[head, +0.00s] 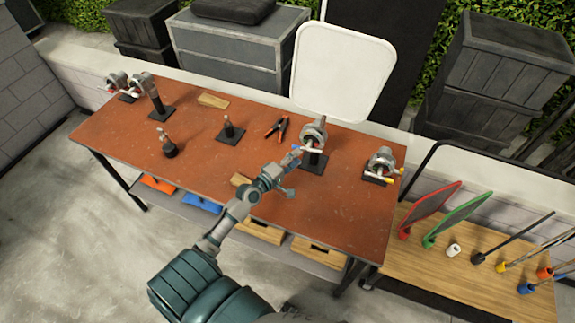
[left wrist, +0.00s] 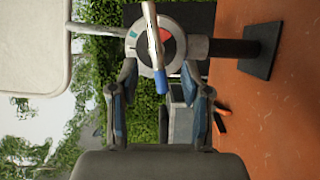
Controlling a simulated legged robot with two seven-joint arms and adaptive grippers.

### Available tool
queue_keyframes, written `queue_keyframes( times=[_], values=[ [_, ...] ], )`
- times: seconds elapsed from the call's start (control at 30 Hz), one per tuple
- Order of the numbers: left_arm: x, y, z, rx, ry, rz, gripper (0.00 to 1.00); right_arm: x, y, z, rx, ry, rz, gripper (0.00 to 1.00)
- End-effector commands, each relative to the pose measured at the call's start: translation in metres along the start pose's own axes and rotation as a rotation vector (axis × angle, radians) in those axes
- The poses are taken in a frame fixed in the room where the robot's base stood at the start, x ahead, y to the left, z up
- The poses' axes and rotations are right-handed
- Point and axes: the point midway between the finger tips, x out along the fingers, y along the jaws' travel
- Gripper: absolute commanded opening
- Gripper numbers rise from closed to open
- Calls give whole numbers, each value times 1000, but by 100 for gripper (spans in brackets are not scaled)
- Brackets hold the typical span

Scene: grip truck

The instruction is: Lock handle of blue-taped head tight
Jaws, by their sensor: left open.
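The grip head with the blue-ended handle (head: 314,133) stands upright on a black post and base towards the right of the table. In the left wrist view its round grey face (left wrist: 178,35) shows a small blue mark and a red-and-black patch. Its silver handle (left wrist: 151,30) slants down to a blue tip (left wrist: 161,84). My left gripper (head: 284,166) is open just left of this head. In the left wrist view the fingers (left wrist: 158,76) stand either side of the handle's blue end, apart from it. My right gripper is not visible.
Another head (head: 381,163) with yellow-ended handle stands to the right. Two more heads (head: 146,86) are at the far left. A white panel (head: 343,70) rises behind.

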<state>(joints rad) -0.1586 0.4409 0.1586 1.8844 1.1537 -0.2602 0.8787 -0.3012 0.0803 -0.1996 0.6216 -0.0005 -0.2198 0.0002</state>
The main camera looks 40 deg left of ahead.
Motion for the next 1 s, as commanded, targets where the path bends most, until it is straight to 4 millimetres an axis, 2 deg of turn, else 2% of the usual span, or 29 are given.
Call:
queue_keyframes(
  times=[0.1, 0.3, 0.9, 1.0],
  values=[
    [-25, -2, 2, 2, -3, -5, 48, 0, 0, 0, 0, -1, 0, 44],
    [-46, -2, 3, 2, -2, -4, 48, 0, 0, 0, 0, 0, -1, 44],
    [-49, -2, 2, 1, -3, -4, 48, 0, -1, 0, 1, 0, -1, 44],
    [-51, -8, 14, 34, -28, -27, 48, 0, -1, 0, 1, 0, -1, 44]
  ],
)
